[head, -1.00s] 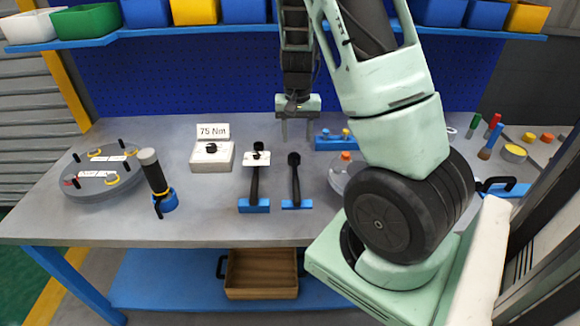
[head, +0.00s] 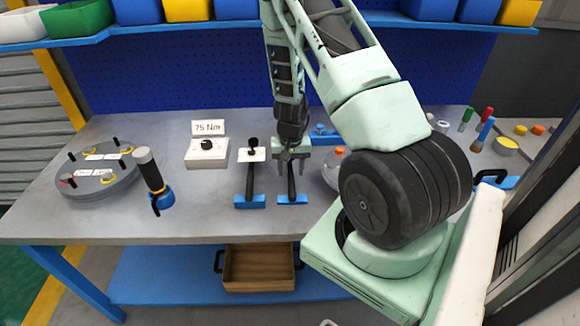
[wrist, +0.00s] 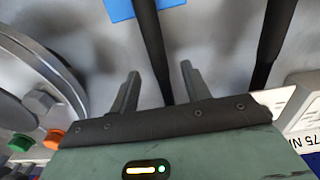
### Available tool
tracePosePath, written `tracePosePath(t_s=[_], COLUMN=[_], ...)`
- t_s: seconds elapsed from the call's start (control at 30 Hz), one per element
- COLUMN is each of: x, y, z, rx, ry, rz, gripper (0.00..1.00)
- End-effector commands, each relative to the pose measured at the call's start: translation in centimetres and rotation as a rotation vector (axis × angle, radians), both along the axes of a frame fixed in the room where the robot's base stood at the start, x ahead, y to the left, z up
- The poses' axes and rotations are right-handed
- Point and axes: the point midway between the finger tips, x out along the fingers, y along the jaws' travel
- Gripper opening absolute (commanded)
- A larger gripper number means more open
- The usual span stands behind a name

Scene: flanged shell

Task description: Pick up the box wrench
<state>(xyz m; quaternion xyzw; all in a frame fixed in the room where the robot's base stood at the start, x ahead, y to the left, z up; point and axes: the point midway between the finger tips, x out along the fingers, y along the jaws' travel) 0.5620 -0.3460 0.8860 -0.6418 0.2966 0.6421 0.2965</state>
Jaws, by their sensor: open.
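Two long black-handled tools lie side by side on the bench, each with its near end at a blue block. The right one (head: 291,188), apparently the box wrench, is partly hidden by my gripper (head: 290,167) in the head view. In the wrist view its black shaft (wrist: 152,40) runs between the two fingers of my gripper (wrist: 160,70). The fingers are apart and do not appear to touch it. The left tool (head: 251,180) has a white plate near its far end; its dark shaft (wrist: 273,40) also shows at right in the wrist view.
A white box with a 75 Nm sign (head: 207,150) stands to the left, with a black-and-blue upright tool (head: 152,172) and a grey flanged disc (head: 95,180) farther left.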

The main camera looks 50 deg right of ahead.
Motion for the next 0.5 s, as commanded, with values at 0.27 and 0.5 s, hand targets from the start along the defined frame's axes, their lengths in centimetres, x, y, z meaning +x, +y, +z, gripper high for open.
tracePosePath(t_s=[0.27, 0.5], x=[0.0, 0.0], y=[0.0, 0.0], z=[-2.3, -2.3], rx=[0.000, 0.000], ry=[0.000, 0.000], rz=[0.001, 0.002], gripper=[0.47, 0.33])
